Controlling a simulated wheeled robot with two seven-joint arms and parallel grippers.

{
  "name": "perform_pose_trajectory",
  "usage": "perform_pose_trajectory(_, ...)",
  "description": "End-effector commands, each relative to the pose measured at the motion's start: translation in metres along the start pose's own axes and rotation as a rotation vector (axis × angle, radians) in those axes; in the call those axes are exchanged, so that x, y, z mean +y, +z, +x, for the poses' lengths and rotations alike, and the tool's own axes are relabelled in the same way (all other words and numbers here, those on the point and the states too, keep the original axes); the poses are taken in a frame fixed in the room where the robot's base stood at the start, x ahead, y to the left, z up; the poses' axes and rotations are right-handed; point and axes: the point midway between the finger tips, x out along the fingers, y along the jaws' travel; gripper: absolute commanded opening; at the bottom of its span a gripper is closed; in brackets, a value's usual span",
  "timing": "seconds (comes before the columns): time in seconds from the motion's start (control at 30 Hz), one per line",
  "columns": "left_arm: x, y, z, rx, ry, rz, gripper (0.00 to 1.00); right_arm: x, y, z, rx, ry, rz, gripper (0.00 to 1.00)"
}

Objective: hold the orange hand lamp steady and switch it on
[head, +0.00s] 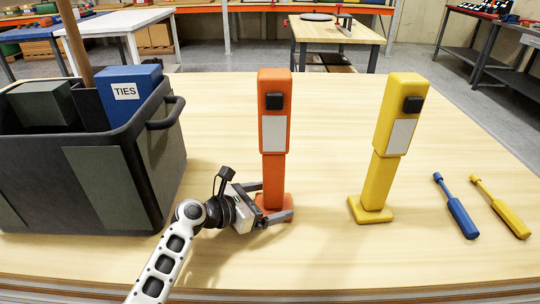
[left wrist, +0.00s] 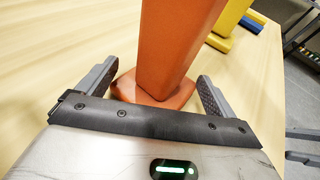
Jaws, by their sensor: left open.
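The orange hand lamp (head: 274,135) stands upright on the wooden table, with a black switch block (head: 274,101) near its top and a pale panel below it. My left gripper (head: 272,201) is low at the lamp's base, with its fingers open on either side of the lower handle. In the left wrist view the lamp's handle (left wrist: 173,50) rises between the two spread fingers (left wrist: 158,92), with visible gaps beside it. The lamp's top is outside that view. My right gripper does not show in either view.
A yellow hand lamp (head: 394,135) stands to the right. A blue screwdriver-like tool (head: 458,212) and a yellow one (head: 506,212) lie farther right. A dark tote (head: 150,140) holding a blue TIES box (head: 130,93) stands at left. The table between the lamps is clear.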

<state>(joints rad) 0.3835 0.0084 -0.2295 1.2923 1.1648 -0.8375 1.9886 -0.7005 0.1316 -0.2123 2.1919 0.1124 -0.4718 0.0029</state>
Motion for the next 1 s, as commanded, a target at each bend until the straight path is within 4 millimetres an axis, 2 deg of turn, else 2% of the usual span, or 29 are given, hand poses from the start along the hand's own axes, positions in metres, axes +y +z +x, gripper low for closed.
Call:
perform_pose_trajectory(0.2, -0.0013, -0.0047, 0.0007, 0.009, -0.002, 0.000, 0.93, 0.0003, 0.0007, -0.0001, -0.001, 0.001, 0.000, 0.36)
perform_pose_trajectory(0.23, -0.0013, -0.0048, 0.0007, 0.009, -0.002, 0.000, 0.87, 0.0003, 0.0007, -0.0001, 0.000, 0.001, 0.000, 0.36)
perform_pose_trajectory(0.3, -0.0013, -0.0053, 0.0006, 0.010, -0.002, 0.001, 0.67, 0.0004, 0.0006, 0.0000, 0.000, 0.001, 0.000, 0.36)
perform_pose_trajectory(0.37, -0.0011, -0.0058, 0.0005, 0.011, -0.002, 0.000, 0.53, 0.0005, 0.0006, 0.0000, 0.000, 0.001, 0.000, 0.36)
perform_pose_trajectory(0.47, -0.0012, -0.0064, 0.0004, 0.012, -0.002, 0.000, 0.44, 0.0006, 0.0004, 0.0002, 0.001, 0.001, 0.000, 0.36)
perform_pose_trajectory(1.0, -0.0032, -0.0097, 0.0007, 0.019, -0.008, -0.001, 0.44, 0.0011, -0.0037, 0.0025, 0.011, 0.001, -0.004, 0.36)
